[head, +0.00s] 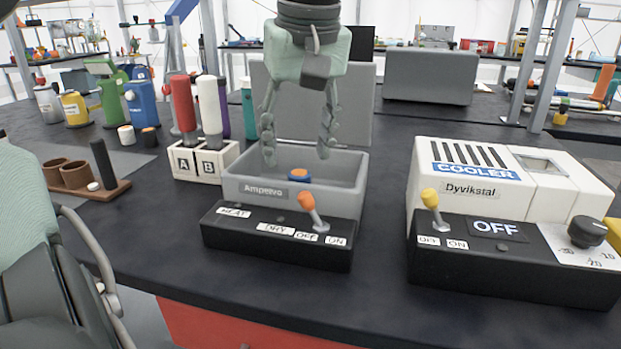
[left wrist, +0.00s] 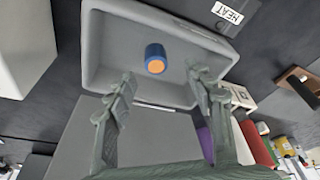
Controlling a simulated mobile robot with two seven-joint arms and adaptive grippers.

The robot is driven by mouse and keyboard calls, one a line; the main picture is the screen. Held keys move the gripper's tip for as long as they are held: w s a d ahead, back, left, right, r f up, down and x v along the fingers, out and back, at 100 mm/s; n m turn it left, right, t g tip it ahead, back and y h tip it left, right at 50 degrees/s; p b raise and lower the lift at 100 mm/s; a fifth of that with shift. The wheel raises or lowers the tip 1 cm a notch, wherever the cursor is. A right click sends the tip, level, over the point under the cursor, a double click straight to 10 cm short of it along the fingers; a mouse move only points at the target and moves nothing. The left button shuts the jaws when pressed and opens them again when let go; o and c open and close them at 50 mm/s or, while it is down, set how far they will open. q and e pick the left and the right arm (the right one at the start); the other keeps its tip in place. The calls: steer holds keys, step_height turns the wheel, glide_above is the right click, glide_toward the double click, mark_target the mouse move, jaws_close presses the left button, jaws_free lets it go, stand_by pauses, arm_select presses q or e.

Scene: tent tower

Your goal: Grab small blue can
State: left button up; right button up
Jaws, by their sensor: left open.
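The small blue can (head: 299,176) with an orange end is inside the grey open box (head: 352,200) of the dryer unit. In the left wrist view the can (left wrist: 151,51) shows its orange end towards the camera, near the middle of the box floor. My left gripper (head: 296,154) is above the box, pointing down. Its two fingers are spread and empty, with the can in line with the gap between the fingertips (left wrist: 160,80) and not touching them. The can's lower part is hidden by the box's front wall in the head view. My right gripper does not show.
The dryer's control panel (head: 275,236) with an orange-tipped lever stands in front of the box, and its grey lid (head: 347,105) is raised behind. A white cooler (head: 490,195) is on the right. A white rack (head: 205,160) with red and white bottles is on the left.

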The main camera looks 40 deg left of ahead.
mark_target(299, 173)
arm_select(q)
steer(key=x, duration=0.6)
steer(key=shift+w, duration=0.3)
steer(key=c, duration=1)
